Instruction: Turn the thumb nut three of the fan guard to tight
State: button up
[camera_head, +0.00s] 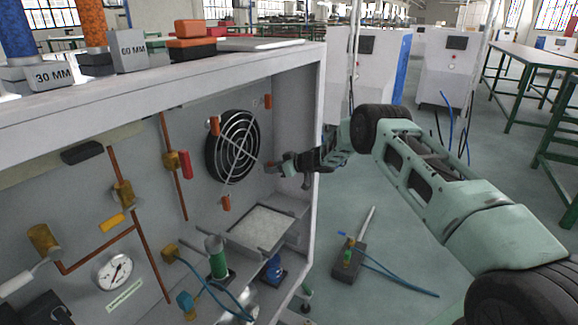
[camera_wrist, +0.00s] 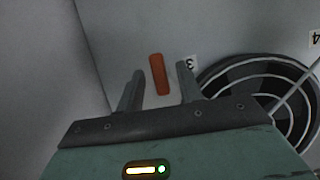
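The fan guard (camera_head: 235,146) is a round wire grille over a dark fan on the cabinet's back panel; part of it also shows at the right of the wrist view (camera_wrist: 262,70). Thumb nut three (camera_wrist: 158,74) is an orange bar beside the label "3" (camera_wrist: 191,62), nearly upright in the wrist view. My gripper (camera_wrist: 157,82) is open, with the nut showing between its two fingers. I cannot tell whether the fingers reach around it.
Other orange nuts sit at the guard's upper left (camera_head: 214,125), upper right (camera_head: 267,101) and bottom (camera_head: 226,202). The cabinet's right wall (camera_head: 300,110) stands close to my gripper. A tray (camera_head: 262,226) lies below the guard. Pipes and a gauge (camera_head: 114,271) are at left.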

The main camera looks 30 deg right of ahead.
jog(key=p+v, duration=0.1)
jog(key=v, duration=1.6)
jog(key=shift+d+f, duration=0.1)
jog(key=shift+f, duration=0.05)
jog(key=a+r+m+h+p, duration=0.1)
jog(key=a+r+h+p, duration=0.25)
jog(key=a+r, duration=0.9)
jog(key=s+a+r+g+p, duration=0.2)
jog(key=s+a+r, duration=0.3)
jog(key=s+a, duration=0.3)
jog(key=s+a+r+g+h+p, duration=0.1)
jog(key=s+a+r+g, duration=0.1)
jog(key=s+a, duration=0.35)
jog(key=s+a+r+g+p, duration=0.1)
jog(key=s+a+p, duration=0.1)
jog(key=s, duration=0.6)
jog(key=s+a+r+g+h+p, duration=0.1)
jog(key=s+a+r+g, duration=0.15)
jog(key=s, duration=0.35)
jog(key=s+r+n+g+h+p, duration=0.1)
jog(key=s+g+p, duration=0.1)
jog(key=s, duration=1.9)
jog(key=shift+a+r+n+g, duration=0.2)
jog(key=shift+n+g, duration=0.2)
jog(key=shift+g, duration=0.35)
